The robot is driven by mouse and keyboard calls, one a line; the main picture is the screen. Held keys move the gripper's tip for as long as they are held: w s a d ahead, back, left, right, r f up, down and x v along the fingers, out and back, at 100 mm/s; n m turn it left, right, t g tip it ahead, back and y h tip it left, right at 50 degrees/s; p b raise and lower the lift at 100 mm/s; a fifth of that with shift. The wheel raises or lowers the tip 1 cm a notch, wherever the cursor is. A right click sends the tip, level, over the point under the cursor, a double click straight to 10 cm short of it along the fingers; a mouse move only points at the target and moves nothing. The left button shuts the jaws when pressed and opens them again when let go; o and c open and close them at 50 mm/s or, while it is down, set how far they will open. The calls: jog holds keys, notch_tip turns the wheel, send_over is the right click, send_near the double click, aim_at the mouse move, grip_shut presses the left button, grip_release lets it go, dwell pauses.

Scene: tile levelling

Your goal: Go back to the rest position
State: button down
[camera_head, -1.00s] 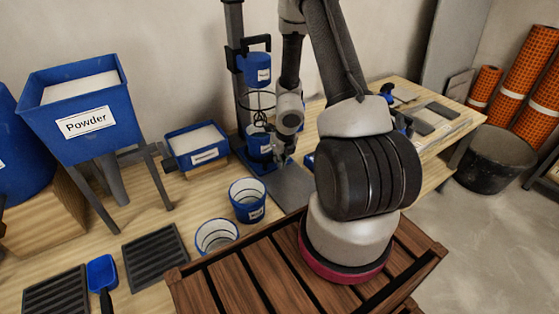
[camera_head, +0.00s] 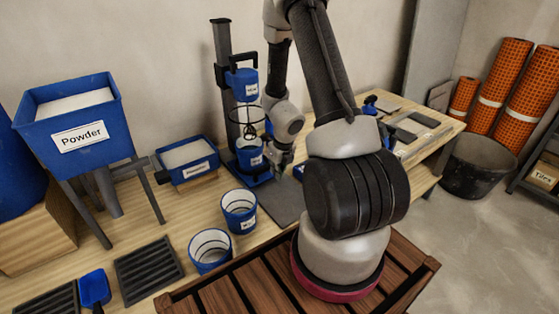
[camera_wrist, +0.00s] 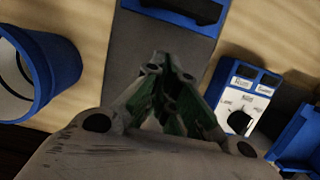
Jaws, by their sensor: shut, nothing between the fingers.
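My gripper (camera_head: 283,172) hangs over the dark grey mat (camera_head: 284,205) on the wooden bench in the head view, partly hidden by my own arm. In the wrist view my gripper (camera_wrist: 168,62) is shut, its fingertips together, with nothing between them. It points down at the mat (camera_wrist: 128,55). A blue cup (camera_wrist: 60,70) stands to the left of it and a blue-and-white control box (camera_wrist: 243,100) to the right. My arm is bent, its forearm reaching down from above.
A mixer stand (camera_head: 223,90) with blue containers rises just left of my arm. Two blue cups (camera_head: 240,225) stand in front of it. A powder hopper (camera_head: 78,140) and a blue powder tray (camera_head: 187,176) are at left. A black bucket (camera_head: 478,182) and orange rolls (camera_head: 497,85) are at right.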

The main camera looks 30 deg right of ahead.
jog(key=v, duration=0.6)
jog(key=s+a+r+n+g+y, duration=0.15)
jog(key=s+n, duration=0.25)
jog(key=n, duration=0.5)
jog(key=s+a+r+n+g+y, duration=0.1)
jog(key=s+a+r+n+g, duration=0.15)
jog(key=n, duration=0.55)
jog(key=s+a+r+n+t, duration=0.1)
jog(key=s+r+n, duration=0.3)
jog(key=r, duration=0.5)
jog(key=s+r+n+t+h, duration=0.1)
jog(key=s+r+n+t, duration=0.1)
jog(key=s+r+n, duration=0.3)
jog(key=s+a+r+n+t+h, duration=0.1)
jog(key=s+r+n, duration=0.3)
jog(key=r+n, duration=0.5)
jog(key=shift+s+a+r+n+t, duration=0.3)
jog(key=shift+r+t, duration=0.5)
jog(key=shift+r, duration=1.95)
